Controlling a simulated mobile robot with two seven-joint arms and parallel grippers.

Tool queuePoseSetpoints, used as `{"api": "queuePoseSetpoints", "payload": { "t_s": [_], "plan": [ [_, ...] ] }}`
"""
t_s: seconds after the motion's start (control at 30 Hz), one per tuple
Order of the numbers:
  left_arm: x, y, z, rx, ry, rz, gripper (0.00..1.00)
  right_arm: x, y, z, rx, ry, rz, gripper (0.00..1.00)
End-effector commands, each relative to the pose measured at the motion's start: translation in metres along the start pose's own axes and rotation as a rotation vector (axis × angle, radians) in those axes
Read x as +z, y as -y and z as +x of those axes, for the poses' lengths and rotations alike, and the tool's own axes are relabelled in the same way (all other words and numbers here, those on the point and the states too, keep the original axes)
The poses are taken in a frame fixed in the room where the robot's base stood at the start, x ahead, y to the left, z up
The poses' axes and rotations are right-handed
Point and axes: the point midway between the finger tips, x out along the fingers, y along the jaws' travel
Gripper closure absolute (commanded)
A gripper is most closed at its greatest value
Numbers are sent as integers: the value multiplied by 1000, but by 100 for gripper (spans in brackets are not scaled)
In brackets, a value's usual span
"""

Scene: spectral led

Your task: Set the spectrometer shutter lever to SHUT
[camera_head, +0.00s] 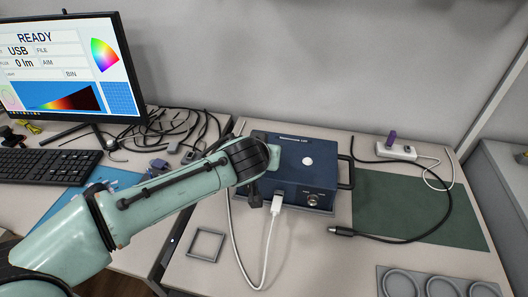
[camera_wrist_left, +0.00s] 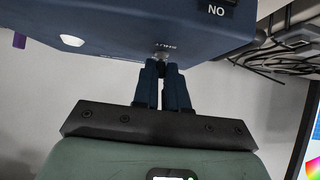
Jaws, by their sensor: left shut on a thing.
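The spectrometer is a dark blue box (camera_head: 290,172) on the right-hand bench, with a round white spot on top. My left arm reaches in from the left to its near left side, and its wrist hides part of the box. In the left wrist view, my left gripper (camera_wrist_left: 164,66) has its dark blue fingers closed together at the box face, shut on the small shutter lever (camera_wrist_left: 161,53). The lever is mostly hidden between the fingertips. A faint SHUT marking shows just above it on the box (camera_wrist_left: 110,25). My right gripper is not in view.
A white cable plug (camera_head: 277,204) sits at the box front beside the gripper. A round connector (camera_head: 313,199) is to its right. A square grey frame (camera_head: 206,244) lies in front. A green mat (camera_head: 420,210) lies right, with a black cable across it. A monitor (camera_head: 70,65) stands left.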

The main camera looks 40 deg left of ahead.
Motion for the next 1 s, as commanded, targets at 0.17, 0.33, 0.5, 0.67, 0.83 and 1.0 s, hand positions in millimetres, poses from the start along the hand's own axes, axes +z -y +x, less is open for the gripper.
{"api": "queuePoseSetpoints", "payload": {
  "t_s": [0.17,0.33,0.5,0.67,0.83,1.0],
  "plan": [
    [-1,0,-1,2,-4,0,100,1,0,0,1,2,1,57],
    [-1,0,-1,2,-4,-1,85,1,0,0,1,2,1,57],
    [-1,0,-1,2,-3,-1,62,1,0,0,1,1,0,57],
    [0,0,0,1,-2,-1,62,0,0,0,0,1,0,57],
    [-1,0,-11,2,-3,-2,62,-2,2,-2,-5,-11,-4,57],
    [-2,0,-44,2,-5,-3,62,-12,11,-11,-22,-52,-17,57]
  ]
}}
